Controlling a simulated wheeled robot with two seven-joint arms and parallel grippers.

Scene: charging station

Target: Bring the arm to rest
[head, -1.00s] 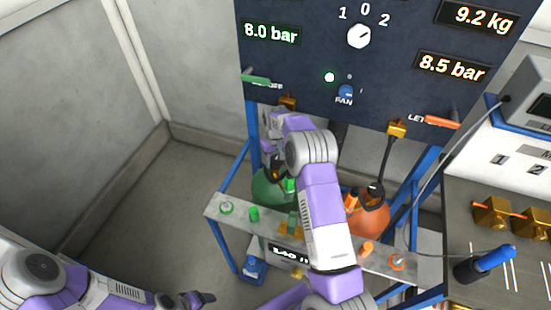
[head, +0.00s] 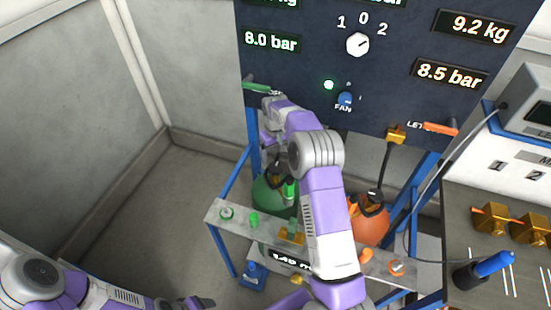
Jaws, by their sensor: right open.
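My right arm rises from the bottom centre in front of the panel stand and bends over at the top. Its right gripper (head: 275,168) hangs by the green bottle (head: 268,197), partly hidden by my own wrist. The jaws are open, and I see nothing held in them. Whether they touch the bottle's top cannot be told. My left arm lies low at the left, and its gripper (head: 198,303) is at the bottom edge over the floor, too small to read its jaws.
The dark panel (head: 300,65) has a green lever (head: 258,86) close to my right wrist and an orange lever (head: 440,128). An orange bottle (head: 372,222) stands right of my forearm. A grey shelf rail (head: 235,222) crosses in front. A bench (head: 460,215) fills the right; floor at left is clear.

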